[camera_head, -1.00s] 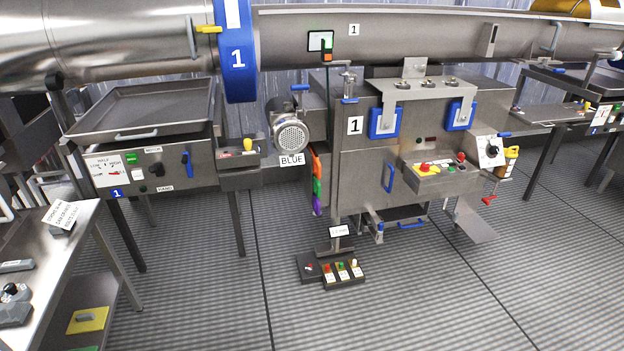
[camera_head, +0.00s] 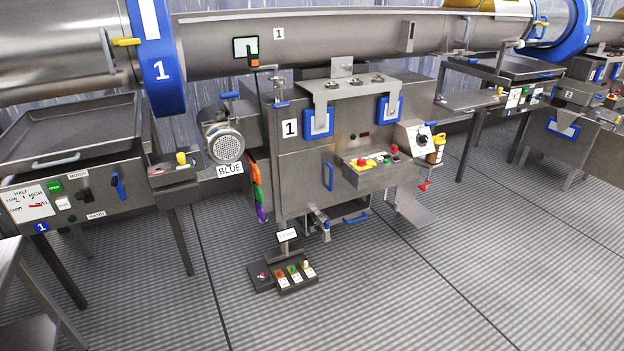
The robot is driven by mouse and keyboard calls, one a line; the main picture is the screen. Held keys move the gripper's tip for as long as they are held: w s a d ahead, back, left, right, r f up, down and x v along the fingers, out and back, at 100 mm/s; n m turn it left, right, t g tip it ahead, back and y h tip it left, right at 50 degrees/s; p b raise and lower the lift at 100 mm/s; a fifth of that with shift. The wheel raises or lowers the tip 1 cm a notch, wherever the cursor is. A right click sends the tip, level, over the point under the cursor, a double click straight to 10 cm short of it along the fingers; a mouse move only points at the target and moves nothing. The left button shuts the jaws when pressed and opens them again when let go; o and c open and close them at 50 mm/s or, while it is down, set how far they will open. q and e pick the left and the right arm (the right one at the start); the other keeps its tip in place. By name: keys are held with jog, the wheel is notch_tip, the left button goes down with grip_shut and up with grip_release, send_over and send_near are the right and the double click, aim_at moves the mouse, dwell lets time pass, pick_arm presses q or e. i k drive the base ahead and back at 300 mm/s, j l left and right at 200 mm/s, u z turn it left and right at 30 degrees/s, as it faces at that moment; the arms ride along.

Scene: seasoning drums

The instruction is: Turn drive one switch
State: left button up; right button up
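The steel cabinet (camera_head: 303,165) marked 1 stands in the middle. On its right side a white plate carries a black rotary knob (camera_head: 422,138). A control box (camera_head: 372,168) on its front has a red button on yellow and other small buttons. At the left, a panel (camera_head: 75,197) marked 1 has a green switch (camera_head: 55,186), a black knob (camera_head: 86,195) and a blue handle (camera_head: 118,186). I cannot tell which of these is the drive one switch; the small labels are mostly unreadable. Neither gripper is in view.
A foot-level box (camera_head: 286,275) with buttons sits on the floor before the cabinet. The large drum (camera_head: 330,38) with a blue ring (camera_head: 153,62) runs along the back. A table edge (camera_head: 12,262) is at the lower left. The ribbed floor (camera_head: 440,290) at front right is clear.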

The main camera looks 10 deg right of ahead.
aim_at(361, 162)
jog(key=i+l+u, duration=0.2)
jog(key=i+l, duration=1.2)
